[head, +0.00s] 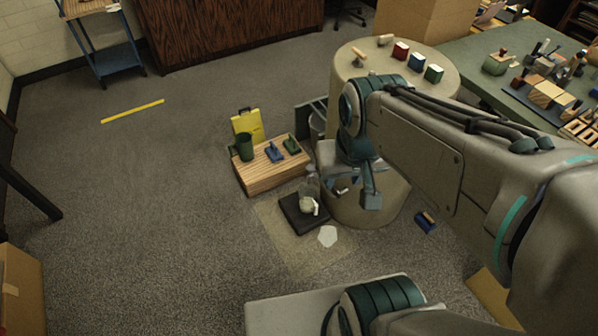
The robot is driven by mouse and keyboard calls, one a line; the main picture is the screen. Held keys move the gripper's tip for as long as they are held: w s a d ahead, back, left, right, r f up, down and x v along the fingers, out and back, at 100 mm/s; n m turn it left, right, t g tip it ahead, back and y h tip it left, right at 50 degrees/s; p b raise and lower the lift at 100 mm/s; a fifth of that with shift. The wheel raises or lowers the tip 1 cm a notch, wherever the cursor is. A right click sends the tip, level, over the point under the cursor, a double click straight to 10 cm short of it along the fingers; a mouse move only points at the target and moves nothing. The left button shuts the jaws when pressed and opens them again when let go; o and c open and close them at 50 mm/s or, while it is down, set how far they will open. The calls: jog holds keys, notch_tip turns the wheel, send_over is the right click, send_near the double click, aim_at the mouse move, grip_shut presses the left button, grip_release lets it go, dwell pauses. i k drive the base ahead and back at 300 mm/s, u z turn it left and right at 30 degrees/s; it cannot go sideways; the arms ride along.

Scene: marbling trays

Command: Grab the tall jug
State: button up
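A dark green vessel with a side handle (245,147), which looks like the tall jug, stands upright on the left part of a low wooden block (262,178). My gripper (358,192) hangs at the end of my arm, to the right of the jug and apart from it, in front of the round pale stand. Its fingers are small and partly hidden by the wrist, so I cannot tell how far they are open. I see nothing clearly held in it.
Two stamp-like tools, blue (275,152) and green (292,146), lie beside the jug; a yellow clipboard (247,125) stands behind. A clear vessel (310,191) sits on a dark floor tray (297,219). A round stand (432,68) rises right.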

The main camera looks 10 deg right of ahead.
aim_at(306, 193)
jog(key=k, duration=1.1)
jog(key=z, duration=0.55)
jog(key=i, duration=0.8)
jog(key=z, duration=0.45)
jog(key=i, duration=0.8)
jog(key=u, duration=0.95)
jog(key=i, duration=0.75)
jog(key=u, duration=0.7)
